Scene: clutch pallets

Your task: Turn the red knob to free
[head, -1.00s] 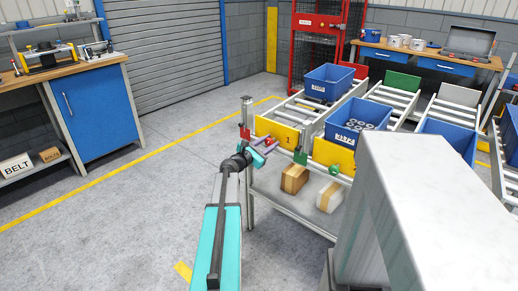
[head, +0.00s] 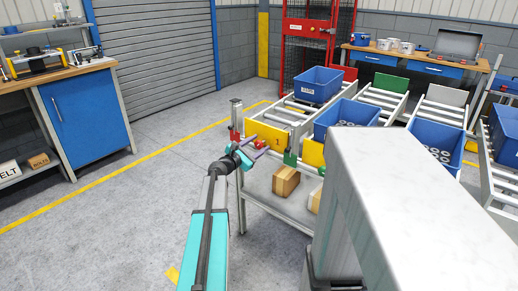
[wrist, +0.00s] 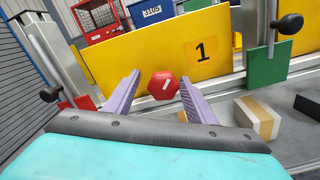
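The red knob (wrist: 163,85) is a small faceted knob with a white line across its face, tilted a little from level. It sits in front of the yellow plate marked 1 (wrist: 150,50). My gripper (wrist: 160,77) is open, with one purple finger on each side of the knob. Gaps show between the knob and both fingers in the wrist view; I cannot tell how deep it sits between them. In the head view the knob (head: 259,143) is a small red spot at my gripper (head: 254,150), below the yellow plate (head: 268,136).
A green plate (wrist: 268,62) and a black ball-ended lever (wrist: 289,23) stand right of the knob. Another black ball lever (wrist: 49,94) is at left. Cartons (head: 286,182) lie on the shelf below. Blue bins (head: 321,84) stand on the roller lanes. The floor at left is clear.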

